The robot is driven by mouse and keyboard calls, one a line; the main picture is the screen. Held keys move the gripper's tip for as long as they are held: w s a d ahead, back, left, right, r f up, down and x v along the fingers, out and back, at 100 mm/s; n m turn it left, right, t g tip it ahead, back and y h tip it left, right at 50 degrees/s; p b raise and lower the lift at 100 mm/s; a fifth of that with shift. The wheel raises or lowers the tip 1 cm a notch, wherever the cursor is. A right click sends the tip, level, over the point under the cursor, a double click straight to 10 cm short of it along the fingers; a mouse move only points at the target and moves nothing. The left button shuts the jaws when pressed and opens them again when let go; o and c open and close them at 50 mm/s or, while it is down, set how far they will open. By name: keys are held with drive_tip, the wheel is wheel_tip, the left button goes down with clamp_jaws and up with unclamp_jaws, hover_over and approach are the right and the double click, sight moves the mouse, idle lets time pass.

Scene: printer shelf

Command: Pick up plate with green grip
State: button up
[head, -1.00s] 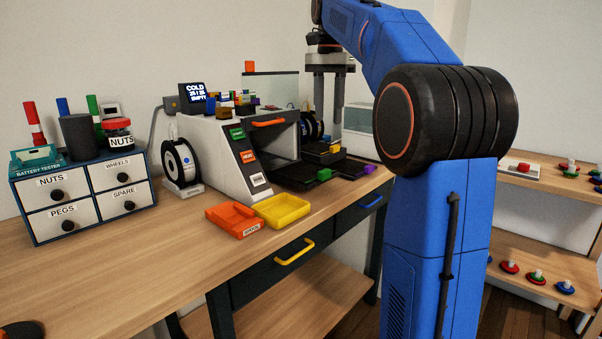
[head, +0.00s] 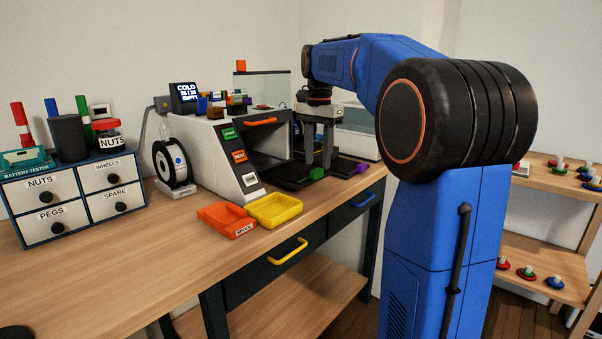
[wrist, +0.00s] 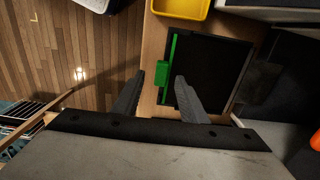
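The plate with green grip is a flat black plate (wrist: 215,72) with a green strip along one edge and a green grip (wrist: 162,73) sticking out. In the head view its green grip (head: 317,174) is at the front edge of the dark plates, by the printer's open front. My gripper (head: 318,163) points down over it, fingers apart. In the wrist view the open fingers (wrist: 160,77) show on either side of the green grip, with nothing held. The right finger overlaps part of the plate. I cannot tell whether the fingertips have reached the grip's height.
A plate with purple grip (head: 362,168) lies to the right. The printer (head: 225,160) stands behind and left. An orange tray (head: 222,222) and a yellow tray (head: 275,210) lie in front of it. The bench's front edge is close to the green grip.

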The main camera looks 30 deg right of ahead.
sight(317, 169)
drive_tip(key=shift+w+f, duration=0.15)
drive_tip(key=shift+f, duration=1.45)
clamp_jaws()
drive_tip(key=shift+r, duration=0.1)
